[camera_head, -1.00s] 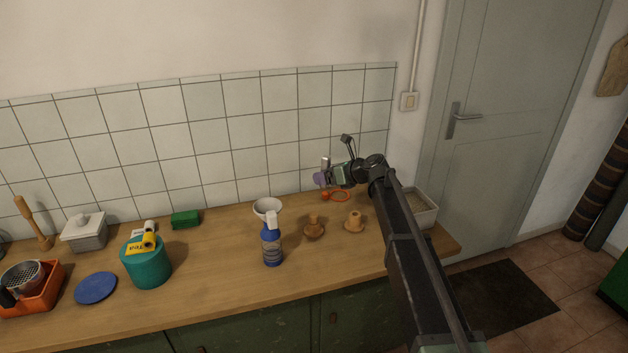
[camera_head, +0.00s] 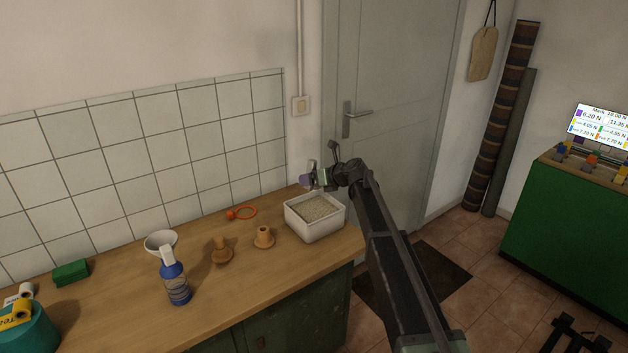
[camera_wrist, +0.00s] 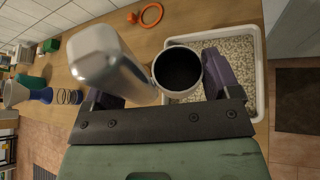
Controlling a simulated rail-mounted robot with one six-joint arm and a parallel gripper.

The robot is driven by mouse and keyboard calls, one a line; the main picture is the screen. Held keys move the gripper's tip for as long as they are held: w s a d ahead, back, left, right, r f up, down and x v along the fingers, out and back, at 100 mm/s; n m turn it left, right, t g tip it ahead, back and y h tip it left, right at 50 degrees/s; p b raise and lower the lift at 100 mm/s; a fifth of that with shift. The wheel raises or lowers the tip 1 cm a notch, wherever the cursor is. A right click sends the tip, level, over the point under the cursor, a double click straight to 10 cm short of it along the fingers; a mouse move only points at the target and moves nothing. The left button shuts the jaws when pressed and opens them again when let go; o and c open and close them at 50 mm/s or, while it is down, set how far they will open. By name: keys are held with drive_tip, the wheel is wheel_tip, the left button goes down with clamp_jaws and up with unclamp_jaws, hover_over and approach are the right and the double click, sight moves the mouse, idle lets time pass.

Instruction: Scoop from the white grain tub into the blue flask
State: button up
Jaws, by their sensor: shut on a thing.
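The white grain tub (camera_head: 318,226) stands at the right end of the wooden counter, filled with pale grain (camera_head: 316,208); it also shows in the wrist view (camera_wrist: 259,60). The blue flask (camera_head: 176,284) stands upright to the left, with a white piece at its top. My gripper (camera_head: 312,178) is over the tub's back edge. Its purple fingers are shut on a metal scoop (camera_wrist: 105,62), whose round, dark-looking cup opening (camera_wrist: 178,70) overlaps the tub in the wrist view. The cup looks empty, but its inside is too dark to be sure.
Two brown wooden pieces (camera_head: 222,251) (camera_head: 264,237) stand between flask and tub. An orange ring (camera_head: 246,212) lies near the tiled wall. A green box (camera_head: 70,272) is at left. The door (camera_head: 385,110) is behind my arm.

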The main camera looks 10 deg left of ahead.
wheel_tip(320, 180, down, 12)
drive_tip(key=b, duration=1.1)
drive_tip(key=shift+r, duration=0.1)
wheel_tip(320, 180, up, 13)
drive_tip(key=n+t+p, duration=0.1)
drive_tip(key=n+p, duration=0.1)
drive_tip(key=p, duration=1)
drive_tip(key=shift+t, duration=0.4)
drive_tip(key=o, duration=0.4)
drive_tip(key=c, duration=0.4)
